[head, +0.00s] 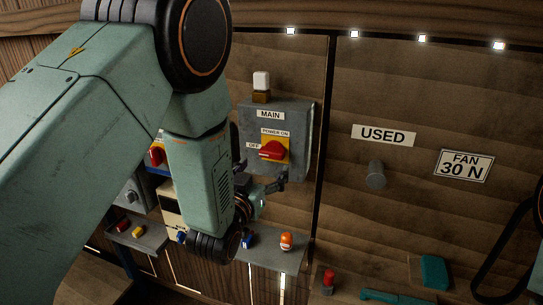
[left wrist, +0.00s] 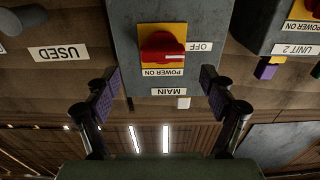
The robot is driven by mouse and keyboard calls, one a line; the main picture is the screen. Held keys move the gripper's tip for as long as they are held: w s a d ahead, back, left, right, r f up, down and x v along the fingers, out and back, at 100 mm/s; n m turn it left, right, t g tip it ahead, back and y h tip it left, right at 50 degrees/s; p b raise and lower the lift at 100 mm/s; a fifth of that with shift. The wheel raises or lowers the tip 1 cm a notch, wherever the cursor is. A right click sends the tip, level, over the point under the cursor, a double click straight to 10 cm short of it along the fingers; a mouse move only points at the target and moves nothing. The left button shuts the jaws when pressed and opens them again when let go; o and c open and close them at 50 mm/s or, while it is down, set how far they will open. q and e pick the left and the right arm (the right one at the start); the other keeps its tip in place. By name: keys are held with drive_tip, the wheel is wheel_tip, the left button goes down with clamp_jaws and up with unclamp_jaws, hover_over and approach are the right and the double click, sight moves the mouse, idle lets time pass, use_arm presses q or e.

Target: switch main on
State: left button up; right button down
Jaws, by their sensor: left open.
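The grey MAIN box (head: 276,170) hangs on the wooden wall and carries a red rotary switch (head: 272,151) on a yellow plate. In the left wrist view, which is upside down, the red switch (left wrist: 161,48) shows with its handle pointing along the OFF label (left wrist: 199,46). My left gripper (head: 268,188) is just below the switch in the head view, partly hidden behind my arm. In the left wrist view my left gripper (left wrist: 159,90) is open and empty, its fingers apart on either side of the box. They do not touch the switch.
A white lamp (head: 261,80) sits on top of the MAIN box. A grey shelf (head: 275,257) below holds small items, including an orange one (head: 286,241). A UNIT 2 box (left wrist: 290,25) stands beside it. A round knob (head: 376,174) sticks out below the USED sign.

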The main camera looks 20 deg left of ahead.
sight(270, 156)
use_arm(q)
drive_tip(key=w, duration=0.3)
drive_tip(key=w+p, duration=0.1)
drive_tip(key=shift+w+a, duration=0.25)
drive_tip(key=shift+w, duration=0.05)
drive_tip(key=shift+w+d, duration=0.2)
drive_tip(key=shift+w, duration=0.4)
drive_tip(key=shift+s, duration=0.1)
drive_tip(key=shift+c, duration=0.2)
drive_tip(key=shift+c, duration=0.6)
drive_tip(key=c, duration=1)
